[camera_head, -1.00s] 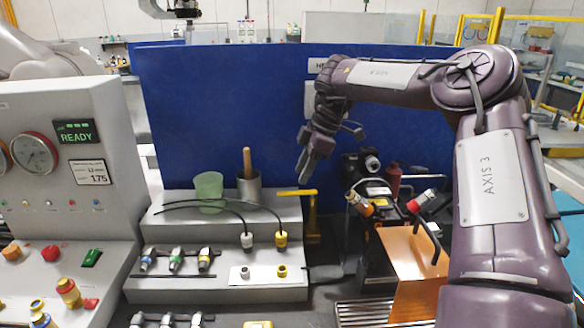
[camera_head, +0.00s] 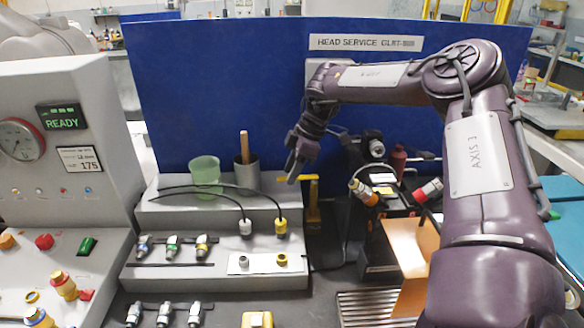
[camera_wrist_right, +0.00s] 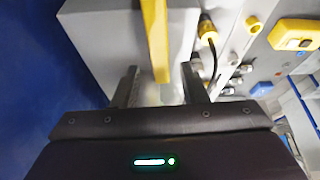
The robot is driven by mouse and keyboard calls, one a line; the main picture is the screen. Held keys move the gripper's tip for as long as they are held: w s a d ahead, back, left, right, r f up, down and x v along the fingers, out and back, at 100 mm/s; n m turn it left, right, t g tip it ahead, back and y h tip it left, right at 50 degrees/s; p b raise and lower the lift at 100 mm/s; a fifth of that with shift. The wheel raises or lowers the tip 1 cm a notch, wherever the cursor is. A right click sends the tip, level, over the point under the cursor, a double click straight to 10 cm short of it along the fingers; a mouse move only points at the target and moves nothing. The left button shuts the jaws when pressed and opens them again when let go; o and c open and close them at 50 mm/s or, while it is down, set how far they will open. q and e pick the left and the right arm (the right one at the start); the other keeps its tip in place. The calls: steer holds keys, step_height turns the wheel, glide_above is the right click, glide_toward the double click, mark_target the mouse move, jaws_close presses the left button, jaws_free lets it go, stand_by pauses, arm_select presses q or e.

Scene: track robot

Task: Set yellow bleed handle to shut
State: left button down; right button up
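The yellow bleed handle (camera_head: 312,179) sits on an upright yellow stem (camera_head: 313,208) at the right end of the grey stepped bench. Its left part is hidden behind my right gripper in the head view. My right gripper (camera_head: 293,178) points down at the handle. In the right wrist view my right gripper (camera_wrist_right: 163,88) has its two dark fingers apart, and a yellow bar (camera_wrist_right: 156,40) runs down to the gap between them. I cannot tell whether the fingers touch it. My left gripper is not in view.
A green cup (camera_head: 205,172) and a grey pot (camera_head: 247,174) with a wooden stick stand on the bench's upper step. Black hoses end at white and yellow connectors in front. A blue panel (camera_head: 220,90) stands behind. A dark machine with an orange plate (camera_head: 412,255) is at right.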

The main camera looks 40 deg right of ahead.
steer(key=shift+a, duration=0.1)
jaws_close()
stand_by(0.4)
